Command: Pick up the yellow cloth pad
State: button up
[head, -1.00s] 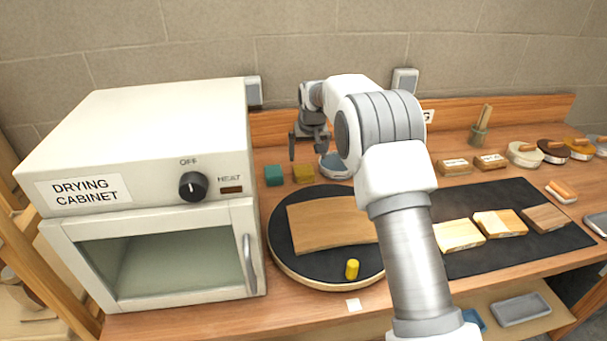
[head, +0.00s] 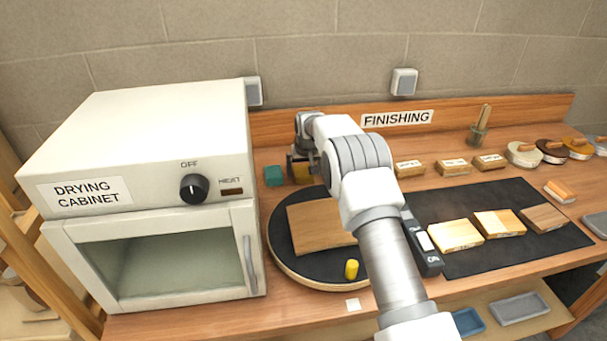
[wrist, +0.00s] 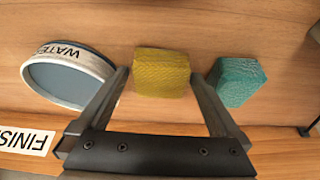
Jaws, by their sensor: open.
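The yellow cloth pad (wrist: 162,74) lies on the wooden bench top in the wrist view, between and slightly beyond the fingertips of my gripper (wrist: 164,80). The fingers are spread wide, with the left one near the pad's left side and the right one near its right side; I cannot tell whether either touches. In the head view the pad (head: 302,173) is partly hidden behind my gripper (head: 300,163), which is low over the bench.
A teal pad (wrist: 237,82) sits just right of the right finger, and a water dish (wrist: 66,77) stands close to the left finger. The drying cabinet (head: 140,140) stands at left.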

aim_at(306, 168)
jog(key=c, duration=1.2)
jog(key=shift+c, duration=0.2)
jog(key=shift+r, duration=0.55)
jog(key=r, duration=0.1)
jog(key=d+r, duration=0.1)
jog(key=r, duration=0.1)
jog(key=shift+w+r, duration=0.15)
jog(key=shift+r, duration=0.15)
jog(key=w+d+r, duration=0.2)
jog(key=d+r, duration=0.4)
jog(key=d, duration=0.4)
jog(key=shift+w+d+r, duration=0.15)
jog(key=shift+w, duration=0.15)
